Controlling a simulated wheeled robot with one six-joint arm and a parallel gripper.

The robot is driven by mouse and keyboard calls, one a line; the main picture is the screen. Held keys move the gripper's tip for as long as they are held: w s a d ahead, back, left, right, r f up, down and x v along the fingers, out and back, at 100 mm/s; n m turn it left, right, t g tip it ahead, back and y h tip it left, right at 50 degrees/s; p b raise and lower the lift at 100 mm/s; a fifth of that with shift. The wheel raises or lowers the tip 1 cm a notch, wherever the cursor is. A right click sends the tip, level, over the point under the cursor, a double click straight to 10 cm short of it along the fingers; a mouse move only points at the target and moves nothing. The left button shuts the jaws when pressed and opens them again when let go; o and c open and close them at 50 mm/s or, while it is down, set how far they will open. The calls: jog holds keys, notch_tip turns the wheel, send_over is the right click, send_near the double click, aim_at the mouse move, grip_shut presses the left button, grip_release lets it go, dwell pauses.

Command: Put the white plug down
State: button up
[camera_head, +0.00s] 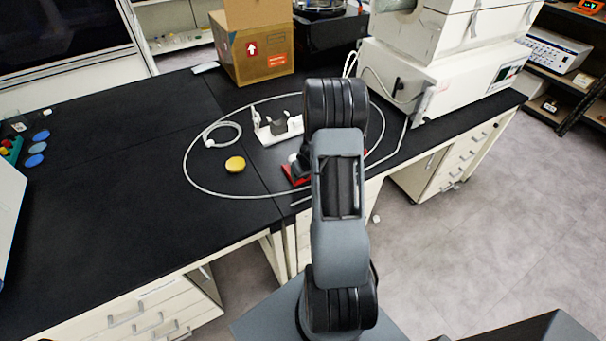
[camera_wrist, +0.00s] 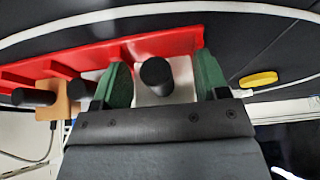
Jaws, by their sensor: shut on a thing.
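The white plug (camera_wrist: 182,84), a pale block with a black round part at its middle, sits between the green fingertips of my gripper (camera_wrist: 160,85) in the wrist view. The gripper is shut on it. A red rack (camera_wrist: 140,47) lies right behind the plug and fingertips; I cannot tell whether the plug rests in it or is just apart. In the head view, the red rack (camera_head: 288,176) shows at the bench edge, and my arm hides most of it and the plug. An orange-tan block (camera_wrist: 75,98) with black round parts sits at the rack's left in the wrist view.
A thin white hose (camera_head: 187,172) loops on the black bench around a yellow disc (camera_head: 235,164) and a white stand (camera_head: 283,131). A cardboard box (camera_head: 253,45) and a white machine (camera_head: 440,75) stand behind. The bench's left part is mostly clear.

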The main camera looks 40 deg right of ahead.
jog(key=shift+s+f, duration=0.15)
jog(key=shift+f, duration=0.1)
